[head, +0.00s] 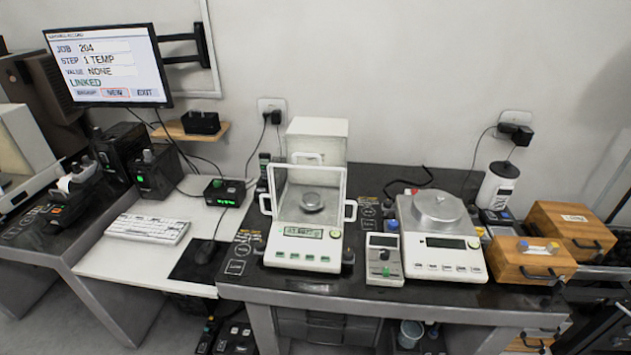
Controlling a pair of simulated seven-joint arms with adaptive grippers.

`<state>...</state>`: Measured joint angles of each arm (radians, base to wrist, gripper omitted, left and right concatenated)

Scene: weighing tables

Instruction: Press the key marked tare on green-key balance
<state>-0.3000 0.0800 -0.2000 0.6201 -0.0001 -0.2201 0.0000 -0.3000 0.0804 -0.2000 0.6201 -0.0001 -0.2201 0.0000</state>
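A white balance (322,244) with a glass draft shield (337,182) stands at the middle of the dark table. Its display (312,233) is lit with digits too blurred to read surely. A row of small greenish keys (308,256) runs along its front; their marks are too small to read. A metal pan (312,200) sits inside the shield and looks empty. A second white balance (437,255) with a large round pan (438,208) stands to the right. Its display (446,243) is dark, and its front keys (447,267) are also small. Neither gripper is in view.
Wooden boxes (533,259) are at the right. A keyboard (148,228), a mouse (203,251) and a small green-lit display box (224,192) are on the left white table. A monitor (108,65) reads JOB 204.

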